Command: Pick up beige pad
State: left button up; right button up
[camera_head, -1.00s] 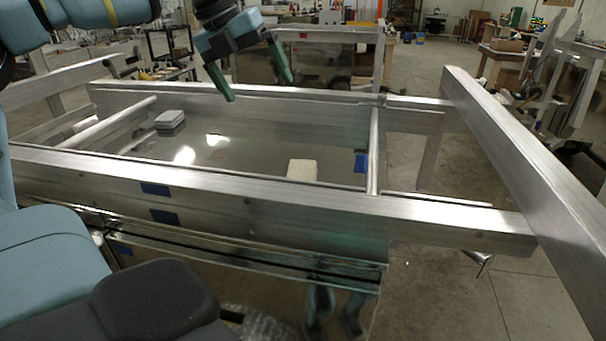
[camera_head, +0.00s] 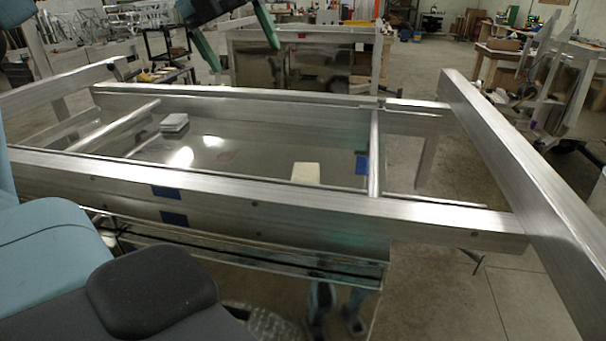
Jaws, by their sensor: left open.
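The beige pad (camera_head: 305,172) lies flat in the trailer bed, near the front rail and left of the crossbar. The front rail hides its near edge. My left gripper (camera_head: 243,58) is at the top of the view, above and behind the trailer's back rail. Its two green fingers are spread apart with nothing between them. It is well apart from the pad, up and to the left of it in the picture. My right gripper is not in view.
A stack of grey pads (camera_head: 174,122) lies at the bed's back left. Aluminium front rail (camera_head: 300,204), back rail (camera_head: 250,95) and a large right beam (camera_head: 530,160) surround the bed. Blue tape (camera_head: 362,166) marks the bed beside the crossbar. The bed's middle is clear.

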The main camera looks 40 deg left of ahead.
aim_at(309, 172)
jog(key=k, duration=1)
